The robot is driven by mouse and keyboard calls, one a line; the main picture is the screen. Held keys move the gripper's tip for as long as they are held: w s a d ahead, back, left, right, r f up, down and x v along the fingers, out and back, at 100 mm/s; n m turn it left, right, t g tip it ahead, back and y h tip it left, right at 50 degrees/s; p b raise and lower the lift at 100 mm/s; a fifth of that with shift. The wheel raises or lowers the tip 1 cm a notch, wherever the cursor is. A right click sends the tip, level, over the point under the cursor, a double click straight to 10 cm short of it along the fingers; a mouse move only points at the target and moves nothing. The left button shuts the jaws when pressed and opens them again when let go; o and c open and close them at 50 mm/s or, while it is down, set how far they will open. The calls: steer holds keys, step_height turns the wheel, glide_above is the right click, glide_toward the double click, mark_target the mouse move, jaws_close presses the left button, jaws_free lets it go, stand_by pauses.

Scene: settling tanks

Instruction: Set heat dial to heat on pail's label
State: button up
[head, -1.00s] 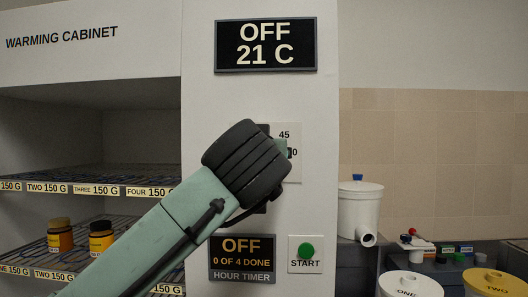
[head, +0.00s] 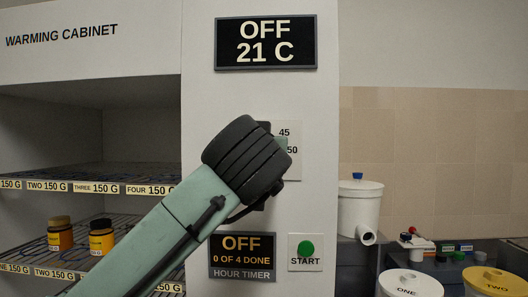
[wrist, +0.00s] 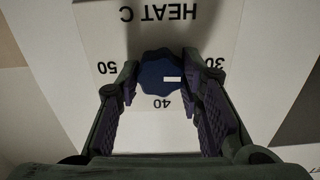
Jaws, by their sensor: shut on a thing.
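The heat dial (wrist: 158,73) is a blue scalloped knob on a white plate in the wrist view. Its white mark sits low and right of the knob's centre. The upside-down scale shows 50 at left, 40 below and 30 at right, with HEAT C above. My gripper (wrist: 160,71) is shut on the dial, a finger on each side. In the head view my wrist hides the dial; only 45 and 50 show on its plate (head: 285,135). Pails ONE (head: 410,284) and TWO (head: 494,281) stand low at right; no heat value on them is readable.
The display (head: 266,42) reads OFF, 21 C. The hour timer (head: 242,256) reads OFF, 0 of 4 done, beside a green START button (head: 306,248). Shelves (head: 75,187) with jars are at left. A white bucket with a spout (head: 359,205) stands at right.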

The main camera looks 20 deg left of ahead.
steer(key=shift+d+m, duration=0.1)
steer(key=shift+m, duration=8.6)
steer(key=o, duration=1.2)
steer(key=shift+c, duration=0.2)
